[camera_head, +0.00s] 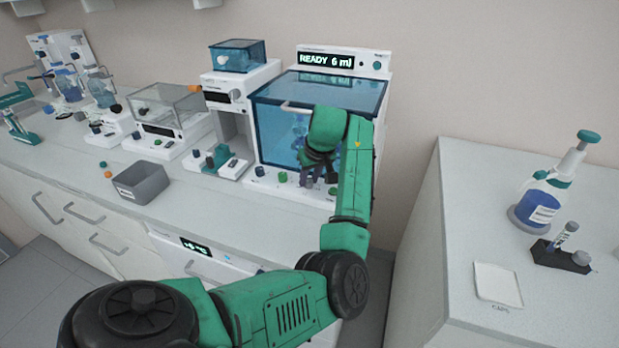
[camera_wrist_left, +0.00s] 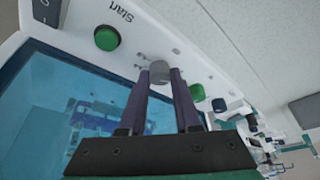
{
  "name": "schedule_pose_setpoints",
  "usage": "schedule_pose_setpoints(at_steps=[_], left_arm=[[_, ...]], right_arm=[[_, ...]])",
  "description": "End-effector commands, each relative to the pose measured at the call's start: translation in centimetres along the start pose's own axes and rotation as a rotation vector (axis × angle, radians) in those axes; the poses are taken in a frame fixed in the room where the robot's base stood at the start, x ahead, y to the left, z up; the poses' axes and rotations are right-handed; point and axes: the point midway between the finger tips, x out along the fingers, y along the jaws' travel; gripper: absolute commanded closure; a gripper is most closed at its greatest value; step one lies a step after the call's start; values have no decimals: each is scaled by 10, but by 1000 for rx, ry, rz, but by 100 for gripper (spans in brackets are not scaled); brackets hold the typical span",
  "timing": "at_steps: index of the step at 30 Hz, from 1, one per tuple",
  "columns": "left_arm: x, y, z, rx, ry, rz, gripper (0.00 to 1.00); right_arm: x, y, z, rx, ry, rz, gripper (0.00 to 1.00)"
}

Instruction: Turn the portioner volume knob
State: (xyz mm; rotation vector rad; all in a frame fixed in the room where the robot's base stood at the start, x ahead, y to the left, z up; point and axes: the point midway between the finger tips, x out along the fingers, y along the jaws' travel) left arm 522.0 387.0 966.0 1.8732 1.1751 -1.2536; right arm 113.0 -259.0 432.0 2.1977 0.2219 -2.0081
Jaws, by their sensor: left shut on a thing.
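The portioner (camera_head: 283,146) is a white machine with a clear blue chamber, and its display (camera_head: 325,60) reads "READY 6 ml". In the left wrist view a round grey knob (camera_wrist_left: 158,69) sits on its white front panel (camera_wrist_left: 150,42). My left gripper (camera_head: 319,181) is at the right part of the lower front panel. In the left wrist view its two dark fingers (camera_wrist_left: 159,80) are shut on the grey knob, one on each side. In the head view the gripper hides the knob. My right gripper is not in view.
A green Start button (camera_wrist_left: 107,38) is next to the knob, and a second green button (camera_wrist_left: 196,92) is on its other side. A grey bin (camera_head: 141,184) stands on the counter at left. The right counter holds a blue bottle (camera_head: 538,205) and a white tray (camera_head: 496,284).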

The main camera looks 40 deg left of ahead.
Motion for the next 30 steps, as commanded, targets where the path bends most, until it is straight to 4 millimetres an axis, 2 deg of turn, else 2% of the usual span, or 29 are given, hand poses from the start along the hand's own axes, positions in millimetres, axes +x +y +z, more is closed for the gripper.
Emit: schedule_pose_setpoints(at_steps=[8, 14, 30], left_arm=[[-3, 0, -2, 36, 2, 16, 100], [-6, -1, -3, 129, 1, 53, 100], [-9, -5, -6, 576, 4, 236, 100]], right_arm=[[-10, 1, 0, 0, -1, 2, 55], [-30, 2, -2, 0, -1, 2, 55], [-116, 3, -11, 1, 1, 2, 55]])
